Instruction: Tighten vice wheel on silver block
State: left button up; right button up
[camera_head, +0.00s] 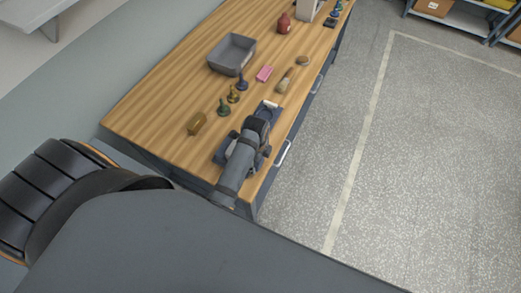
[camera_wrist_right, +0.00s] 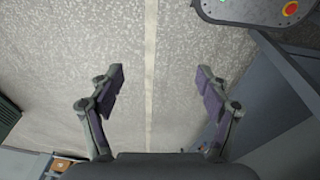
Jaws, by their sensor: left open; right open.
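The vice (camera_head: 267,113) appears as a dark blue-grey body at the bench's near right edge, mostly hidden behind my left arm. A small pale piece (camera_head: 271,104) shows at its far end; I cannot tell whether it is the silver block. The vice wheel cannot be made out. My left gripper (camera_head: 250,144) is over the vice and open; its fingertips are largely hidden, so contact is unclear. My right gripper (camera_wrist_right: 160,78) is open and empty above the floor in the right wrist view, and is not seen in the head view.
The wooden bench (camera_head: 165,100) holds a grey tray (camera_head: 218,63), a green bobbin (camera_head: 223,108), a yellow one (camera_head: 233,95), a blue one (camera_head: 242,83), a brown block (camera_head: 197,123), a pink block (camera_head: 264,73), a brush (camera_head: 285,82) and a red bottle (camera_head: 284,24). Open floor lies right.

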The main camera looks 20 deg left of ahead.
pick_arm(q)
jog(key=shift+s+r, duration=0.15)
jog(key=shift+s, duration=0.5)
jog(key=shift+c, duration=1.1)
jog(key=shift+w, duration=0.1)
jog(key=shift+c, duration=1.2)
jog(key=shift+w, duration=0.1)
jog(key=c, duration=0.7)
jog(key=shift+w+g, duration=0.15)
jog(key=shift+g, duration=0.45)
jog(key=shift+w+g, duration=0.15)
jog(key=shift+g, duration=0.55)
jog(key=shift+w+g, duration=0.15)
jog(key=shift+g, duration=0.95)
jog(key=shift+f+g, duration=0.2)
jog(key=shift+g, duration=0.8)
pick_arm(e)
jog(key=shift+g, duration=0.3)
jog(key=shift+s+a+f, duration=0.1)
jog(key=shift+s+a, duration=0.05)
jog(key=shift+s, duration=1.05)
jog(key=shift+s+a+f, duration=0.1)
jog(key=shift+s, duration=1.1)
